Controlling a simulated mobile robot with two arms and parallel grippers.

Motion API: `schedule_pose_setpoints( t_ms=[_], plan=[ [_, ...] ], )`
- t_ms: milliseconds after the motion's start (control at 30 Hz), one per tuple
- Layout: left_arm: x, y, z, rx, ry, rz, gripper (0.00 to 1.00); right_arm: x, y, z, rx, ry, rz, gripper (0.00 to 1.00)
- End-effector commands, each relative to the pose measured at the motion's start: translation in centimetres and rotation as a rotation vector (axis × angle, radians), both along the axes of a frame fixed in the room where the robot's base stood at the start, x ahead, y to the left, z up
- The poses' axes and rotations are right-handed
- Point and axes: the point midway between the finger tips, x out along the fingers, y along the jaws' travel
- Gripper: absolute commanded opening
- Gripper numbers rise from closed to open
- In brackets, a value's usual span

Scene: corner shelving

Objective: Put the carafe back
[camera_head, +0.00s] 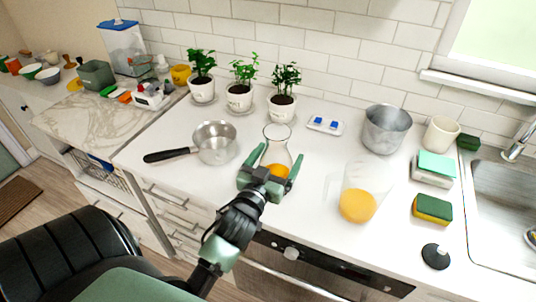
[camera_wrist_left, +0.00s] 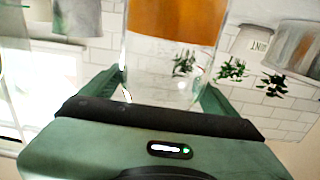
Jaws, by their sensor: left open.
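The carafe (camera_head: 277,137) is clear glass with a flared rim, a narrow neck and orange liquid low inside. It stands upright on the white counter in the middle of the head view. My left gripper (camera_head: 268,172) is open, with one finger on either side of the carafe. In the left wrist view, which is upside down, the carafe (camera_wrist_left: 172,55) is between the open fingers (camera_wrist_left: 160,92); I cannot tell whether they touch it. The gripper hides part of its lower body in the head view. My right gripper is not in view.
A clear glass vessel with orange liquid (camera_head: 357,205) stands to the right. A saucepan (camera_head: 216,143) is on the left, potted plants (camera_head: 241,98) behind, a metal pot (camera_head: 387,130) at the back right. Sponges (camera_head: 432,209) lie near the sink (camera_head: 505,190). Counter between carafe and glass vessel is clear.

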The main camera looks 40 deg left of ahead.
Motion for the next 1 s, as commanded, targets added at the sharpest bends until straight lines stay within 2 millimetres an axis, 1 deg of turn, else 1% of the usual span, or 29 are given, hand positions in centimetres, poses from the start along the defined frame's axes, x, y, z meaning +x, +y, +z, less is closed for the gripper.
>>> schedule_pose_setpoints(
  t_ms=[33,200,300,433,500,633,1000],
  plan=[
    [-1.2,-0.2,-0.4,-0.002,0.003,0.001,0.89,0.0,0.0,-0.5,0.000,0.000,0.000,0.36],
    [-4.9,-1.1,-0.4,-0.002,0.003,0.001,0.89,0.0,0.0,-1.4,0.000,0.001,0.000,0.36],
    [-6.8,-1.6,-0.3,-0.001,0.003,0.002,0.89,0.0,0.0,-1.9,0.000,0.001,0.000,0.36],
    [-8.6,-2.0,-0.2,-0.001,0.002,0.001,0.89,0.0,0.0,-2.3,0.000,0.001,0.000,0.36],
    [-9.2,-2.2,-0.1,0.000,0.002,0.001,0.89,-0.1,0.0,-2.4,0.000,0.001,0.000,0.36],
    [-9.8,-2.3,0.0,0.001,-0.001,0.001,0.89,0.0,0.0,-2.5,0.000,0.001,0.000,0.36],
    [-9.8,-2.3,0.1,0.001,-0.001,0.001,0.89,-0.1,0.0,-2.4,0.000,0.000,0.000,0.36]
  ],
)
